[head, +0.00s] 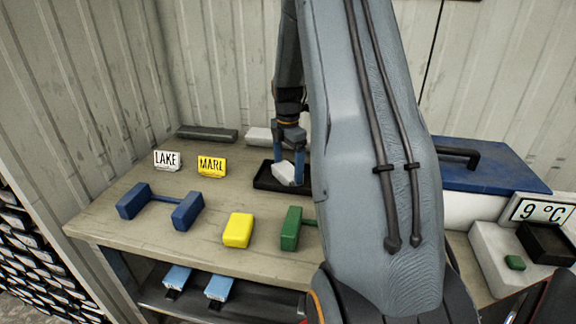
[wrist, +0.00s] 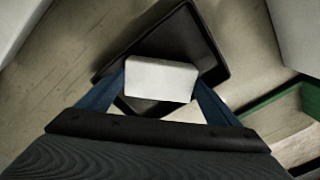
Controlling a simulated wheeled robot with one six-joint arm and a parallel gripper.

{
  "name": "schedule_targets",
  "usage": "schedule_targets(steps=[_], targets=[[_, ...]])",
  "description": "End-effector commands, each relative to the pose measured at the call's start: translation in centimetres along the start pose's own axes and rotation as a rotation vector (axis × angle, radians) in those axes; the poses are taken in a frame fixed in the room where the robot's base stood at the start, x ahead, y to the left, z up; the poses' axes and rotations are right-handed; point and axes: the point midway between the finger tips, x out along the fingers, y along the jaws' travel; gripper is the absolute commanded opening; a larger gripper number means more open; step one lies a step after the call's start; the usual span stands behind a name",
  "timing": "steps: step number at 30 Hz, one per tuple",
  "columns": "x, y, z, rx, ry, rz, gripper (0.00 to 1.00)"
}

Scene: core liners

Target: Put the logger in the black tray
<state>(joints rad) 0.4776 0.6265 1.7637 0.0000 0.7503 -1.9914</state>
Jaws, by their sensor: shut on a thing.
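The logger, a small white block (head: 284,175), is between the blue fingers of my gripper (head: 289,171). The black tray (head: 262,182) is directly below it on the bench, partly hidden by my arm in the head view. In the wrist view the logger (wrist: 160,79) is gripped from both sides and lies within the tray's outline (wrist: 190,35). My gripper is shut on the logger, low at the tray. I cannot tell whether the logger touches the tray floor.
LAKE (head: 167,160) and MARL (head: 212,167) signs stand left of the tray. Blue end blocks (head: 187,211), a yellow block (head: 238,230) and a green block (head: 291,228) are nearer the front. A dark grey bar (head: 207,134) lies behind. A blue-lidded box (head: 490,168) stands right.

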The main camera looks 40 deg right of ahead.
Motion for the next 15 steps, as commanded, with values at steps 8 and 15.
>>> schedule_targets(steps=[8,15], targets=[[0.13,-0.02,0.0,0.0,0.0,-0.001,1.0],[-0.8,0.06,0.03,0.0,-0.001,0.002,1.0]])
